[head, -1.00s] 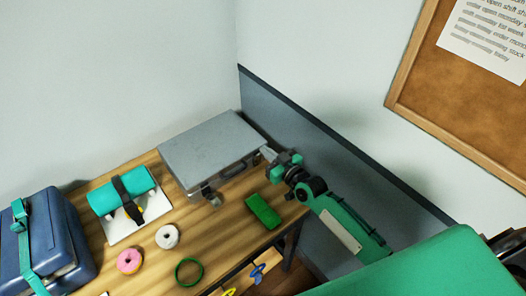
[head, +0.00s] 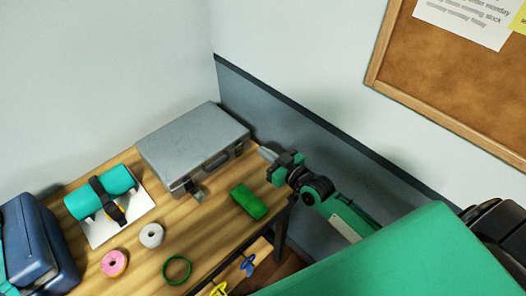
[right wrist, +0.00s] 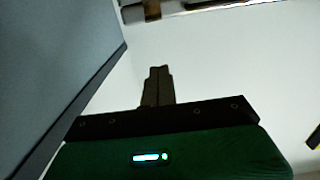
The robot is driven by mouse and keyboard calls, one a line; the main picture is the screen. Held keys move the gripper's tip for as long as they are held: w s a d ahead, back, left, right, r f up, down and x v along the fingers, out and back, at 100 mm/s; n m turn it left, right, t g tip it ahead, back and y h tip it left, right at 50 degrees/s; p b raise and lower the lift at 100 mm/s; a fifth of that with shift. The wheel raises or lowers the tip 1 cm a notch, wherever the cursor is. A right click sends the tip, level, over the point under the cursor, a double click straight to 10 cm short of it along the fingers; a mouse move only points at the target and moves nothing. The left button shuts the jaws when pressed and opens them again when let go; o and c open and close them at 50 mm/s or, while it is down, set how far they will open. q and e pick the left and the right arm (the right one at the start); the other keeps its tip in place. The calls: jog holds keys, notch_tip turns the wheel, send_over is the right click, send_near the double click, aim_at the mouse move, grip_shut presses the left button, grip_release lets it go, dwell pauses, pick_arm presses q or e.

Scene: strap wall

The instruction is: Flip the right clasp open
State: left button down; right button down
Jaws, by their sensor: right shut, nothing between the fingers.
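The grey case (head: 190,142) lies shut on the wooden table, its front with a dark handle (head: 217,161) facing the table's front right. The left clasp (head: 198,194) sticks out from the front near the left corner. The right clasp (head: 240,149) is a small dark spot near the right corner; I cannot tell its position. My right gripper (head: 265,152) is shut and empty, its tip just right of the case's right front corner and apart from it. In the right wrist view its fingers (right wrist: 157,85) are together with nothing between them. My left gripper is out of view.
A green block (head: 248,202) lies in front of the case. A grey wall panel (head: 300,125) is close behind my right gripper.

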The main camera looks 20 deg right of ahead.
jog(key=shift+w+a+r+b, duration=0.1)
jog(key=shift+w+r+b, duration=0.4)
jog(key=shift+w, duration=0.15)
